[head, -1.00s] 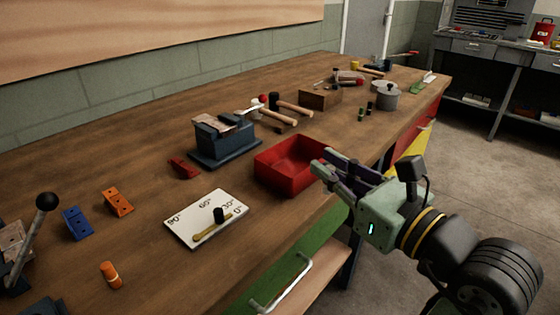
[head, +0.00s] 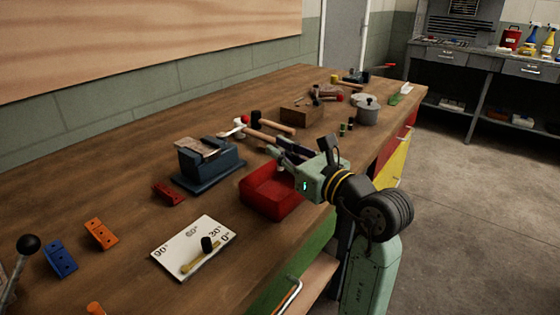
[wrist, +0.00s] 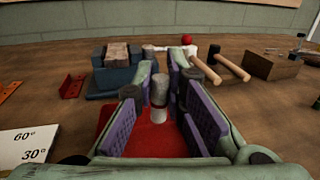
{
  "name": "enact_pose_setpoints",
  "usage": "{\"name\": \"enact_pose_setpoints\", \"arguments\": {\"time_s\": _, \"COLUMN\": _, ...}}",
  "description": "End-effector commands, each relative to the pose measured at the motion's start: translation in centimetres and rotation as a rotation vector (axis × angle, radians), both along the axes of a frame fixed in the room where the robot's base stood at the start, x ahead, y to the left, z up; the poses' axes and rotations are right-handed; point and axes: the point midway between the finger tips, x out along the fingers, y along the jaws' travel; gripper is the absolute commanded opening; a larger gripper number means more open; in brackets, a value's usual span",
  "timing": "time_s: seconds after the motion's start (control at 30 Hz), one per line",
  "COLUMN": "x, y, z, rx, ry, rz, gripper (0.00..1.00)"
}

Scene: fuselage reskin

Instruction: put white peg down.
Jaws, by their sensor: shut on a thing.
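In the wrist view the white peg (wrist: 158,92) is upright between the purple-padded fingers of my gripper (wrist: 160,98), which is shut on it. The red tray (wrist: 112,112) lies under the peg and fingers. I cannot tell whether the peg's lower end touches the tray floor. In the head view my gripper (head: 287,152) is over the far right part of the red tray (head: 268,203).
A blue vise (head: 208,170) stands behind and left of the tray, with mallets (head: 276,124) behind it. A white angle plate (head: 175,250) lies at front left. A wooden block (head: 302,116) and grey pot (head: 367,112) stand farther back.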

Motion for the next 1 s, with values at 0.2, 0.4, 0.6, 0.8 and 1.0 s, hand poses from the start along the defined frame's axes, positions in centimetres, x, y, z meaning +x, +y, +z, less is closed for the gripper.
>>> {"name": "enact_pose_setpoints", "arguments": {"time_s": 0.2, "x": 1.2, "y": 0.4, "z": -2.2, "rx": 0.003, "ry": 0.007, "rz": 0.000, "gripper": 0.00}}
{"name": "enact_pose_setpoints", "arguments": {"time_s": 0.4, "x": 1.1, "y": 0.3, "z": -3.7, "rx": 0.001, "ry": 0.002, "rz": 0.000, "gripper": 0.00}}
{"name": "enact_pose_setpoints", "arguments": {"time_s": 0.6, "x": 1.1, "y": 0.3, "z": -3.7, "rx": 0.000, "ry": 0.001, "rz": -0.001, "gripper": 0.00}}
{"name": "enact_pose_setpoints", "arguments": {"time_s": 0.8, "x": 1.1, "y": 0.3, "z": -4.3, "rx": 0.000, "ry": 0.001, "rz": 0.000, "gripper": 0.00}}
{"name": "enact_pose_setpoints", "arguments": {"time_s": 1.0, "x": 1.1, "y": 0.3, "z": -4.9, "rx": 0.001, "ry": 0.003, "rz": 0.000, "gripper": 0.00}}
